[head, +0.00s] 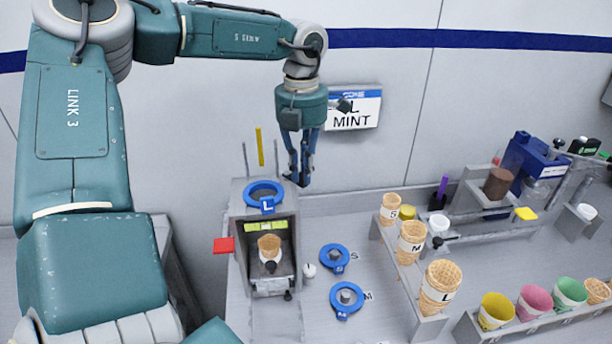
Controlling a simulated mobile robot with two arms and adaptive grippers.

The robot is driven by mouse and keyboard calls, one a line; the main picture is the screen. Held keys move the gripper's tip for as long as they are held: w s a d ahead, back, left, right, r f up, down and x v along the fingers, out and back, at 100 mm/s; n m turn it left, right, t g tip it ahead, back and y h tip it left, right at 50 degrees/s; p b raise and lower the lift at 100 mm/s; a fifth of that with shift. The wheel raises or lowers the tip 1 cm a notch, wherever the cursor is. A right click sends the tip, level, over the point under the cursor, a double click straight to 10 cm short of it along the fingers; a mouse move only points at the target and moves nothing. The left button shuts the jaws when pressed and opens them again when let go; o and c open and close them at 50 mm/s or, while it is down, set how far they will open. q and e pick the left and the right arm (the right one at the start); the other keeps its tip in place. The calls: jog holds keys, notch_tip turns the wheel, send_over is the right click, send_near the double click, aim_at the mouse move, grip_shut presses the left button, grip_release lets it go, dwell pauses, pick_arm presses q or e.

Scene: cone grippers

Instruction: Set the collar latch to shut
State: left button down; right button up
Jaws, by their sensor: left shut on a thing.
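A blue ring collar marked L (264,188) sits on top of a grey box-shaped stand (238,206). My left gripper (302,178) comes down from above at the right rear corner of the stand, beside the collar. Its fingers are closed together on a small part there, which looks like the collar latch. The fingers hide most of that part, so I cannot tell which way the latch is set. A waffle cone (269,244) stands in the stand's open bay under a yellow-green strip (266,226). My right gripper is not in view.
A red tab (223,245) sticks out left of the stand, and a yellow upright (259,147) rises behind it. Two blue rings (334,258) (346,299) lie to the right. Racks of cones (439,284) and coloured cups (536,301) fill the right. A MINT sign (355,108) hangs behind.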

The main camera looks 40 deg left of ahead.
pick_arm(q)
jog(key=m, duration=0.1)
jog(key=s+m+b, duration=0.1)
jog(key=m, duration=0.1)
jog(key=s+m, duration=0.1)
jog(key=shift+a+m, duration=0.3)
jog(key=m, duration=0.1)
jog(key=s+m, duration=0.1)
jog(key=m, duration=0.1)
jog(key=shift+a+r+b, duration=0.1)
jog(key=shift+a+b, duration=0.3)
jog(key=shift+s+a+m, duration=0.25)
jog(key=shift+m, duration=0.55)
jog(key=c, duration=1.8)
grip_release()
jog(key=shift+o, duration=0.2)
jog(key=shift+s, duration=0.15)
notch_tip(320, 180, up, 12)
